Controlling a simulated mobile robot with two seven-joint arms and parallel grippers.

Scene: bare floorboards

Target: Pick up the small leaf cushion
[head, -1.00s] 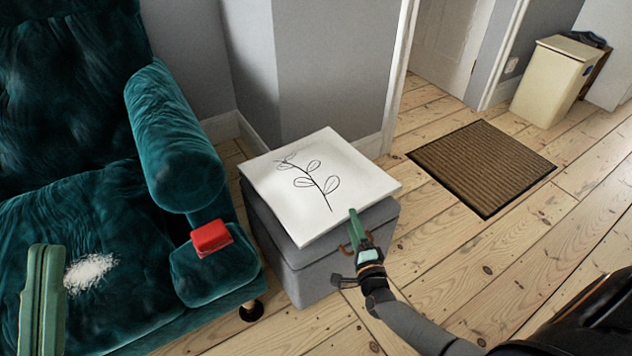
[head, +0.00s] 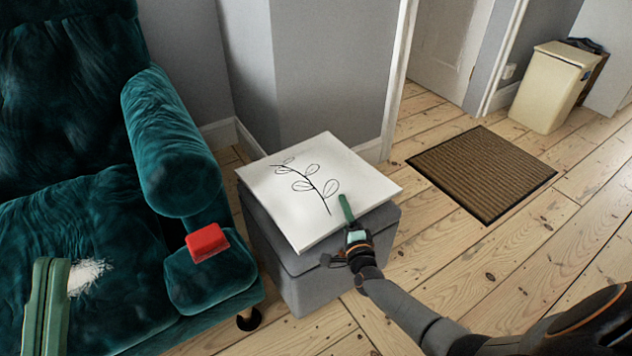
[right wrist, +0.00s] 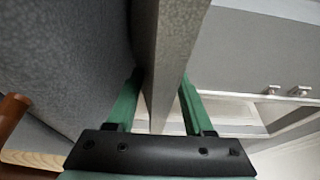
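The white leaf cushion (head: 300,225), with a black leaf sprig on it, lies flat on the grey ottoman (head: 318,285) and overhangs its edge. My right gripper (head: 338,230) is at the cushion's near right edge, with one green finger over its top and the other lower down. In the right wrist view the fingers (right wrist: 158,100) stand apart on both sides of a grey slab-like edge, apparently the cushion (right wrist: 168,50). A gap shows on the right side. My left gripper (head: 46,300) is over the sofa, away from the cushion; its finger gap is unclear.
A dark teal sofa (head: 90,235) stands left of the ottoman, with a red block (head: 207,242) on its arm front and a white powdery patch (head: 88,276) on its seat. A brown doormat (head: 482,172) and a cream bin (head: 550,88) are to the right. Floorboards in front are clear.

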